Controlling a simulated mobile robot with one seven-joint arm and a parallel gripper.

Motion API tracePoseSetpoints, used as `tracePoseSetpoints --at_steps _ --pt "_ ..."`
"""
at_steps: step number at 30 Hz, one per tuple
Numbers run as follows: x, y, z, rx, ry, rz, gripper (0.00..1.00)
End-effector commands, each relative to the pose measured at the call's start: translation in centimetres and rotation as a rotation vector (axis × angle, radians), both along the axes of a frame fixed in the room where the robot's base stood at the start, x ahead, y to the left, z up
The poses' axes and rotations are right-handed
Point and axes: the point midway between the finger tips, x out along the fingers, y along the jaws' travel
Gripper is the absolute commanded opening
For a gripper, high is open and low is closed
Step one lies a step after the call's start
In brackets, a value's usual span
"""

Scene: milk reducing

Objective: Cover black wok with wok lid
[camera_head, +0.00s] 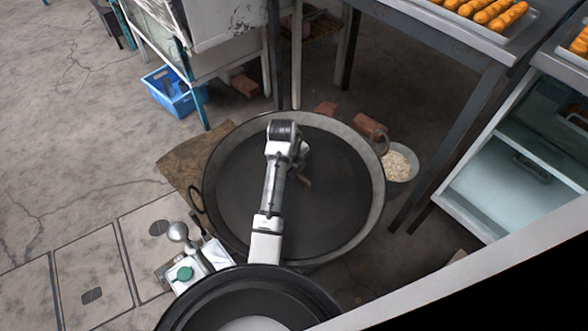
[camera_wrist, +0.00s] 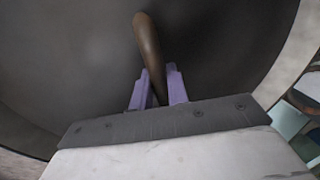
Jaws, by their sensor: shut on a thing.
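The black wok (camera_head: 376,212) is a wide round pan on the ground in the middle of the head view, with a loop handle at its left. A large dark round surface, which looks like the wok lid (camera_head: 340,190), lies within the wok's grey rim. My gripper (camera_head: 302,172) is over its middle. In the wrist view, the purple fingers of my gripper (camera_wrist: 157,92) are shut on a brown handle on the wok lid (camera_wrist: 80,60). The gripper partly hides the handle, and I cannot tell whether the lid rests on the wok or hangs just above it.
Bricks (camera_head: 369,126) and a white bowl of pale food (camera_head: 399,163) are close to the wok's right. A blue crate (camera_head: 172,98) stands at upper left. Metal tables stand behind and right, one bearing a tray of fried sticks (camera_head: 500,12). The floor at left is open.

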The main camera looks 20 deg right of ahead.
Motion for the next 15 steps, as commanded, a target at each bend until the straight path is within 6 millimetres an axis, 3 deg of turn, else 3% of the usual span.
tracePoseSetpoints --at_steps 7,8,9,13,15 --pt "0.07 -0.01 -0.2 -0.001 -0.003 0.0 0.0" --pt "0.08 -0.01 -0.19 -0.001 -0.003 0.0 0.17" --pt "0.08 -0.01 -0.16 -0.001 -0.003 0.0 0.23" --pt "0.05 -0.01 -0.2 -0.001 -0.001 0.0 0.4" --pt "0.04 -0.01 -0.23 -0.001 -0.001 0.0 0.41"
